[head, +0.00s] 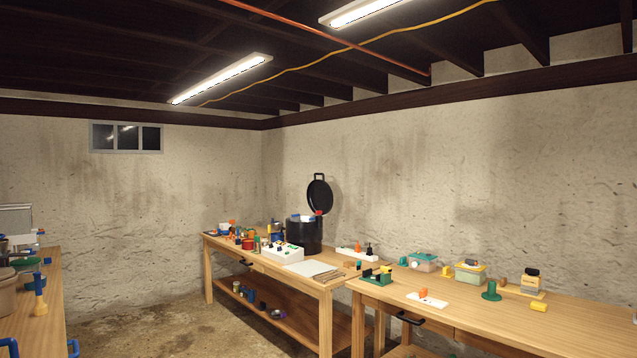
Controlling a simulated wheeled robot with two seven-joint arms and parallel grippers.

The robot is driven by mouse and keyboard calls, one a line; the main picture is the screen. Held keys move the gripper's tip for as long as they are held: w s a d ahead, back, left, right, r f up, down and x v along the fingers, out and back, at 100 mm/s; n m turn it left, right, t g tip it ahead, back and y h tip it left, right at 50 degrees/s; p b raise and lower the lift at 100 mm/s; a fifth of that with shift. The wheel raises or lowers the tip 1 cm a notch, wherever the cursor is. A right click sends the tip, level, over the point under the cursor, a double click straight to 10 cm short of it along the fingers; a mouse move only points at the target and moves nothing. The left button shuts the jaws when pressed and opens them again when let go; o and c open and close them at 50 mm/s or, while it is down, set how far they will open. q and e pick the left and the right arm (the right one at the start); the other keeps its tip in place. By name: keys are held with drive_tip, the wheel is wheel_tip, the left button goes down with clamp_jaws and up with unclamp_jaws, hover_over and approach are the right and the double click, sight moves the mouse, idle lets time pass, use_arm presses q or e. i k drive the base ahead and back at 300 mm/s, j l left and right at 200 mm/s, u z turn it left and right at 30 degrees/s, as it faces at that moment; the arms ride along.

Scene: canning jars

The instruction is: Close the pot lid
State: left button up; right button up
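The pot (304,236) is a black cylinder standing on the far wooden table, near the room's corner. Its round black lid (320,196) stands upright and open above the pot's back right side, with a handle loop at its top. Something light blue and something red show at the pot's rim; I cannot tell what they are. Neither of my grippers is in view, and the pot is some distance away across the room.
The far table (330,284) carries a white box (282,253), a flat board (313,268) and several small items. Another wooden table (577,314) is at the right, and a cluttered bench (42,318) at the left. Concrete floor (150,325) between them is open.

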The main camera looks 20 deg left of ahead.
sight(320, 196)
drive_tip(key=i+j+u, duration=0.85)
drive_tip(key=i+u, duration=0.2)
drive_tip(key=i, duration=0.15)
drive_tip(key=i+j+u, duration=0.1)
drive_tip(key=i+u, duration=0.25)
drive_tip(key=i, duration=1.85)
drive_tip(key=i+z, duration=0.15)
drive_tip(key=i, duration=0.3)
drive_tip(key=i+j+z, duration=0.1)
drive_tip(key=i, duration=0.35)
drive_tip(key=i+j+z, duration=0.15)
drive_tip(key=i, duration=0.3)
drive_tip(key=i+j+z, duration=0.2)
drive_tip(key=i+z, duration=0.15)
drive_tip(key=z, duration=0.15)
drive_tip(key=i+j+z, duration=0.3)
drive_tip(key=z, duration=0.2)
drive_tip(key=i+j+z, duration=0.25)
drive_tip(key=j+z, duration=0.25)
drive_tip(key=i+j+z, duration=0.15)
drive_tip(key=j+z, duration=0.3)
